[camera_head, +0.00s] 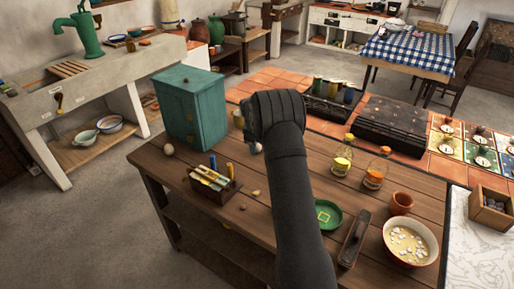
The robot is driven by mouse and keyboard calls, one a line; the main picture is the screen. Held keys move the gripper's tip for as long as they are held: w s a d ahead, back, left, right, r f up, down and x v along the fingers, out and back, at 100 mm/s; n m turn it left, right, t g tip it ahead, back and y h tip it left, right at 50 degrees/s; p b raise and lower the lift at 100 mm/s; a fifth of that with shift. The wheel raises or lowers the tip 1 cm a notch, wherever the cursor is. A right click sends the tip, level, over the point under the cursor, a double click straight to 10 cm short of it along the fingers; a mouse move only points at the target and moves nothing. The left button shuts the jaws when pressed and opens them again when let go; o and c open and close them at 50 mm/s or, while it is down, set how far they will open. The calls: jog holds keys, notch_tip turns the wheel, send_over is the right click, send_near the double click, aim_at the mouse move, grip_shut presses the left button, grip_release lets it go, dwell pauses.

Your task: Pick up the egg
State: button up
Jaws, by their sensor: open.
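A pale, egg-like object (168,149) lies on the wooden table (185,167) near its left edge, in front of the green cabinet. Another small pale rounded thing (257,147) shows beside my arm's left edge, partly hidden by it; I cannot tell whether it is an egg. My gripper (262,126) is at the end of my dark arm, over the back middle of the table and right of the cabinet. It is open; its fingertips are mostly hidden, and no held object shows. The egg-like object at the left is well apart from it.
The green cabinet (190,108) stands at the table's back left. A wooden caddy (215,185) is in front of it. Glass jars (374,174), a green plate (324,214), a dark wooden tool (354,238), a clay cup (402,203) and a bowl (410,243) stand to the right.

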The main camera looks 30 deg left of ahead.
jog(key=shift+w+f, duration=0.15)
jog(key=shift+f, duration=0.5)
jog(key=c, duration=0.8)
jog(key=shift+r, duration=0.1)
jog(key=shift+a+r, duration=0.1)
jog(key=shift+r, duration=0.4)
jog(key=r, duration=0.2)
jog(key=d+r, duration=0.1)
jog(key=shift+w+d+r, duration=0.1)
jog(key=shift+w+r, duration=0.05)
jog(key=shift+r, duration=0.25)
jog(key=w+d+r, duration=0.1)
jog(key=d+r, duration=0.5)
jog(key=d, duration=0.4)
jog(key=shift+w+d, duration=0.2)
jog(key=shift+w, duration=0.05)
